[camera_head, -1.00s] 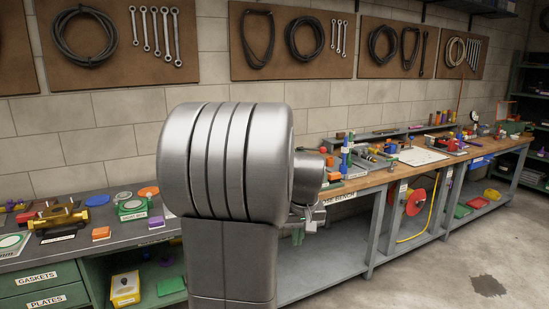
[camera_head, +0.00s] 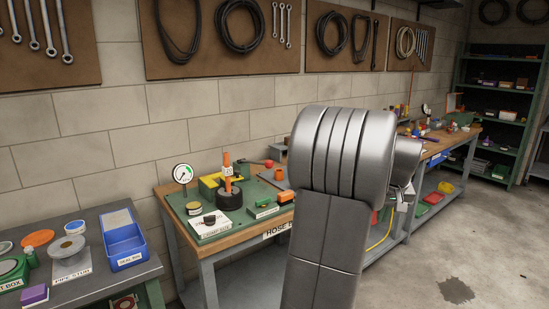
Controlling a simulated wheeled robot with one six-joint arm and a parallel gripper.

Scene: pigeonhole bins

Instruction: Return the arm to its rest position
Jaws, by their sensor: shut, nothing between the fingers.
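My arm (camera_head: 335,200) stands large in the middle right, its ribbed grey elbow housing upright and close to the camera. My gripper (camera_head: 404,197) shows only as a small pale grey part just right of the arm, beyond the housing; it is shut, with nothing seen in it. Much of the wrist is hidden behind the arm. The gripper looks to be in front of the benches, apart from the things on them.
The hose bench (camera_head: 177,221) stands left of my arm with a green mat, gauge (camera_head: 182,173) and orange-topped tool (camera_head: 228,170). A blue bin (camera_head: 124,240) is on the grey bench at left. Green shelves (camera_head: 462,80) stand at back right. Floor at right is open.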

